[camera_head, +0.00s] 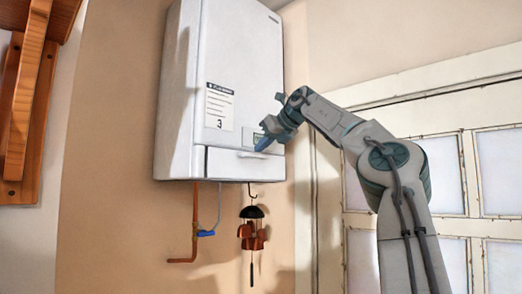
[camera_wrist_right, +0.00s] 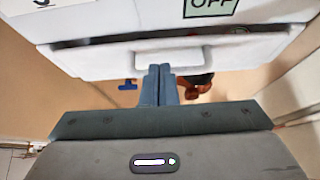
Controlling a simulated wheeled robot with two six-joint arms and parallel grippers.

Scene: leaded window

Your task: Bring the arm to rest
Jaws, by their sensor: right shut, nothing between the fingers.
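My right arm (camera_head: 395,180) comes up from the lower right, bent at its elbow, with its wrist in front of the white boiler (camera_head: 185,90). My right gripper (camera_head: 264,143) is shut and empty, its blue fingers pointing down and left near the boiler's lower right front. My left gripper is not in view.
Under the boiler are a copper pipe (camera_head: 195,225), a blue valve handle (camera_head: 206,233) and a hanging wind chime (camera_head: 252,228). An "OFF" label (camera_wrist_right: 210,6) shows on the boiler's front. A paned white window or door (camera_head: 440,120) stands behind my arm. A wooden frame (camera_head: 25,100) is at far left.

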